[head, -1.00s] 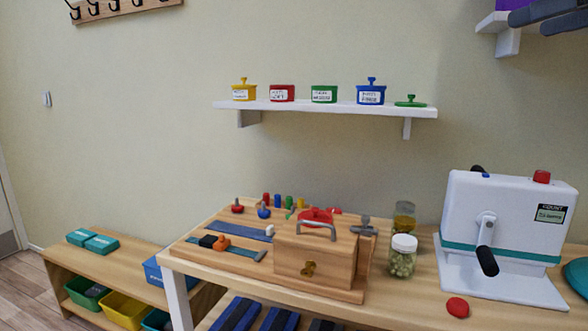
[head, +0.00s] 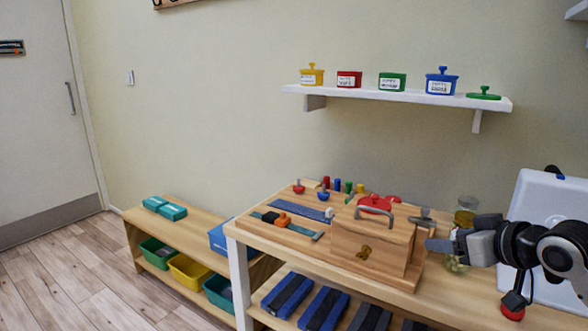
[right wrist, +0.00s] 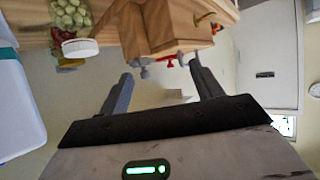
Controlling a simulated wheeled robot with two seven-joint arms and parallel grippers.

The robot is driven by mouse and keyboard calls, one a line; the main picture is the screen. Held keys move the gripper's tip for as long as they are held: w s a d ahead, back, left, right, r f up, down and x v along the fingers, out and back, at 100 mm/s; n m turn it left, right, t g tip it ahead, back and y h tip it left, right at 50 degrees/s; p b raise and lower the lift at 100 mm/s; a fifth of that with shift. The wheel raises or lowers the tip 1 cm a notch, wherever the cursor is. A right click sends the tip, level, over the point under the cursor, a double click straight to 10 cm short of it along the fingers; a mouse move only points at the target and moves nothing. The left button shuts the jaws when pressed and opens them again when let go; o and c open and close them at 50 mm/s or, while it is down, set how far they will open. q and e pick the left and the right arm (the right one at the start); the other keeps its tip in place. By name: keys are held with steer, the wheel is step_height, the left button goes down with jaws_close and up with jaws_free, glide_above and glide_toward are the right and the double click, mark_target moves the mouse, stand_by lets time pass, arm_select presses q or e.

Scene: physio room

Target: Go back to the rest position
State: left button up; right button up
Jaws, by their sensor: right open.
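My right gripper (head: 440,244) reaches in from the right edge of the head view, beside the right end of the wooden box (head: 372,245) on the table. In the right wrist view its two fingers (right wrist: 163,88) stand wide apart with nothing held between them. The wooden box (right wrist: 165,30) lies beyond the fingertips in that view. My left gripper is not in the head view.
The wooden table (head: 470,300) holds a jar with a white lid (right wrist: 80,47), partly hidden behind my right gripper in the head view, a red disc (head: 513,310) and a white machine (head: 545,200). A shelf with coloured pots (head: 400,92) hangs above. Floor (head: 60,270) at left is clear.

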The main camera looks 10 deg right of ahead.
steer(key=s+a+f, duration=0.4)
steer(key=a+f, duration=0.3)
steer(key=f, duration=0.5)
steer(key=s+a+f+p, duration=0.1)
steer(key=s+a+f, duration=0.5)
steer(key=s, duration=0.3)
steer(key=s+a+f+g+p, duration=0.1)
steer(key=s+a+f, duration=0.4)
steer(key=s+a, duration=0.3)
steer(key=shift+s+a+f+y, duration=0.4)
steer(key=shift+a, duration=0.1)
steer(key=shift+m, duration=0.3)
